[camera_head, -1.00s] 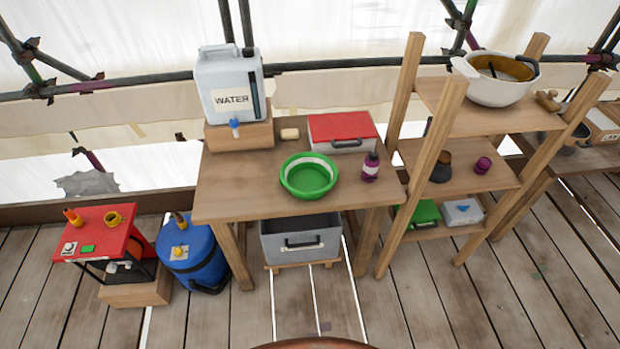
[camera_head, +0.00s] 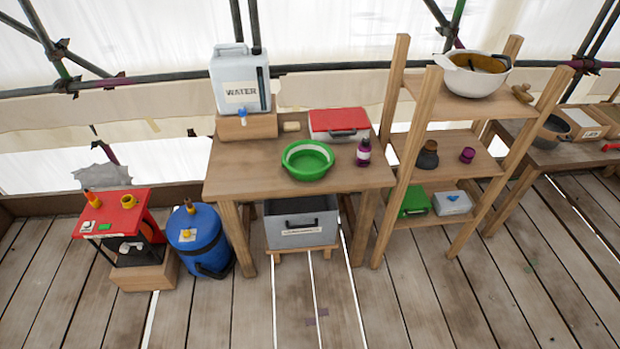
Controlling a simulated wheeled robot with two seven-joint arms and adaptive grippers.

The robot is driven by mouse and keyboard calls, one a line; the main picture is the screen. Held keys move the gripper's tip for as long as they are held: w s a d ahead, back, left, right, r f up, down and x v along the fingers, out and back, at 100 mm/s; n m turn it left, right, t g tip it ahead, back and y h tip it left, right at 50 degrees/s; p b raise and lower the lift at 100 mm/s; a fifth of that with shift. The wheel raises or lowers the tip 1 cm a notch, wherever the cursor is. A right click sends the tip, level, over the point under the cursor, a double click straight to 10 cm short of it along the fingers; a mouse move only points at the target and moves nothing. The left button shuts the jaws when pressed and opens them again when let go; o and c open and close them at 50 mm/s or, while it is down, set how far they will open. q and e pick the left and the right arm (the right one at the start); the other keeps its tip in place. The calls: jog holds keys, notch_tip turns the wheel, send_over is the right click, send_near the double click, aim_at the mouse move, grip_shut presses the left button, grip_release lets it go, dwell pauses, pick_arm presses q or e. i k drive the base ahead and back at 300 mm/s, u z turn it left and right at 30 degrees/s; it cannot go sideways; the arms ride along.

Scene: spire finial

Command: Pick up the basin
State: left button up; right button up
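A round green basin (camera_head: 307,161) with a pale band inside its rim stands upright on the wooden table (camera_head: 240,179), near the table's front middle. Nothing shows inside it. A white bowl-like vessel (camera_head: 474,79) with something brown in it stands on the top shelf at the right. Neither of my grippers is in view, and nothing is touching the green basin.
Around the basin stand a water canister (camera_head: 239,80) on a wooden block, a red-lidded box (camera_head: 339,123) and a purple bottle (camera_head: 363,152). A blue barrel (camera_head: 197,241) and red stand (camera_head: 114,212) are at left, wooden shelves (camera_head: 447,156) at right. The front floor is clear.

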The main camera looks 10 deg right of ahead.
aim_at(307, 160)
jog(key=u, duration=0.65)
jog(key=i, duration=1)
jog(key=z, duration=0.2)
